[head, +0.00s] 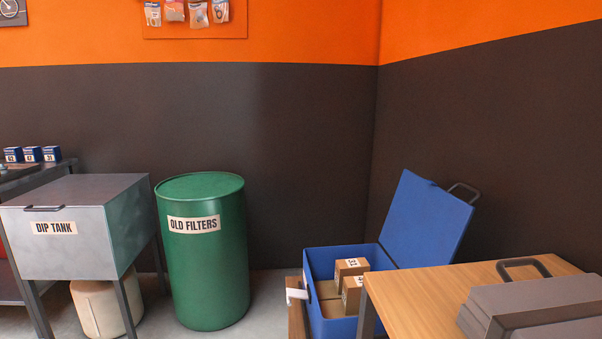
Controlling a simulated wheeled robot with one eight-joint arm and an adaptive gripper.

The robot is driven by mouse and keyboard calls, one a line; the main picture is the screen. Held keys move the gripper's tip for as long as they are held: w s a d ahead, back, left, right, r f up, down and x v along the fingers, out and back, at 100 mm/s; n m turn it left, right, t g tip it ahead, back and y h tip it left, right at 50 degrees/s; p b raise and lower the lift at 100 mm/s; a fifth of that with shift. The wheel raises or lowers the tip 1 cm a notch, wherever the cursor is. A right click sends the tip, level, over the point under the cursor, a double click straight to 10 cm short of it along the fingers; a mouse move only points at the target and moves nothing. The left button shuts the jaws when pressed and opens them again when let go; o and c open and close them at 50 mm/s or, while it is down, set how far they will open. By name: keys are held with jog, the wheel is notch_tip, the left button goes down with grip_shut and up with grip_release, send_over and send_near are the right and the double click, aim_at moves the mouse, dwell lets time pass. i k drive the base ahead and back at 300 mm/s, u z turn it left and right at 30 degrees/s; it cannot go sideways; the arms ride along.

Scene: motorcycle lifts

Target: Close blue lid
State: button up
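The blue lid (417,222) stands raised and tilted back to the right, hinged on a blue box (322,262) in the corner. A dark handle (465,189) sticks out at the lid's upper right edge. The box is open and holds cardboard boxes (352,268) with number labels. The box's lower right part is hidden behind a wooden table. My gripper is not in view.
The wooden table (440,285) with grey cases (530,305) stands at the front right. A green drum (210,265) marked OLD FILTERS and a grey dip tank (75,250) stand to the left. Some floor (268,300) is clear between the drum and the box.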

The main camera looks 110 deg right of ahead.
aim_at(426, 224)
jog(key=z, duration=2.65)
jog(key=i, duration=0.7)
jog(key=z, duration=2.7)
